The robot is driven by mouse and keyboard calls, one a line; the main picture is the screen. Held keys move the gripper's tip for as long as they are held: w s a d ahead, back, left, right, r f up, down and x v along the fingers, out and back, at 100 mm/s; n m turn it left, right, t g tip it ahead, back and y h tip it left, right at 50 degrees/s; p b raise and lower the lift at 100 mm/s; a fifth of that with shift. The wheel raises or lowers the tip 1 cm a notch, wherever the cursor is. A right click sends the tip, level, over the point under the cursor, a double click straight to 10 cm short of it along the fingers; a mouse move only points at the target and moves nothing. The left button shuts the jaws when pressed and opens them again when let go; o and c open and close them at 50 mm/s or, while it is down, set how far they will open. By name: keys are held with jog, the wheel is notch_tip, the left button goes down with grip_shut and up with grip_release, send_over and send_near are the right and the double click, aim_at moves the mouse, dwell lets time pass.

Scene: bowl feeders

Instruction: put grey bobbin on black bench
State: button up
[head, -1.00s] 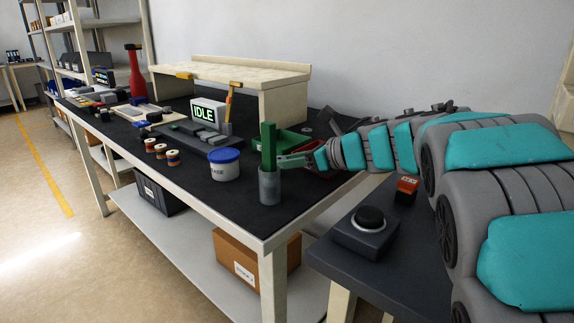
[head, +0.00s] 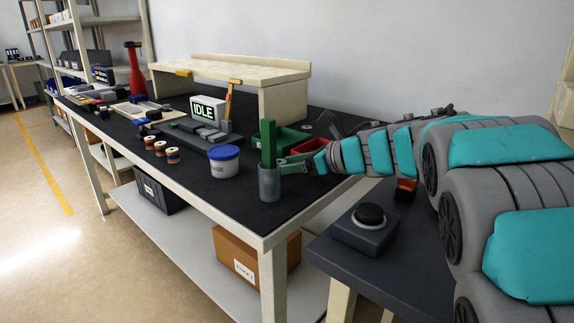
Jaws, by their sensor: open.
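I cannot pick out a grey bobbin for certain. Three small spools with wooden-looking ends and dark or reddish windings stand on the long bench, one of them a striped spool (head: 173,155). The long bench has a black top (head: 215,192) with a pale edge. My gripper (head: 287,164) is open, low over the right end of this bench, just behind and right of a grey cup (head: 269,185) holding an upright green block (head: 268,145). The cup and block partly hide its fingertips, and I see nothing held between them.
A white tub with blue lid (head: 224,168) stands left of the cup. Green and red trays (head: 290,139) lie behind my gripper. An IDLE display (head: 208,110) and a raised pale shelf (head: 230,72) stand farther back.

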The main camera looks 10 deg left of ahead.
jog(key=shift+r, duration=0.1)
jog(key=shift+d+r, duration=0.1)
jog(key=shift+d, duration=0.1)
jog(key=b+v, duration=0.1)
jog(key=v, duration=0.9)
jog(key=shift+d+r, duration=0.1)
jog(key=shift+r, duration=0.05)
jog(key=shift+s+d+r, duration=0.2)
jog(key=shift+s+d, duration=0.15)
jog(key=shift+d, duration=0.15)
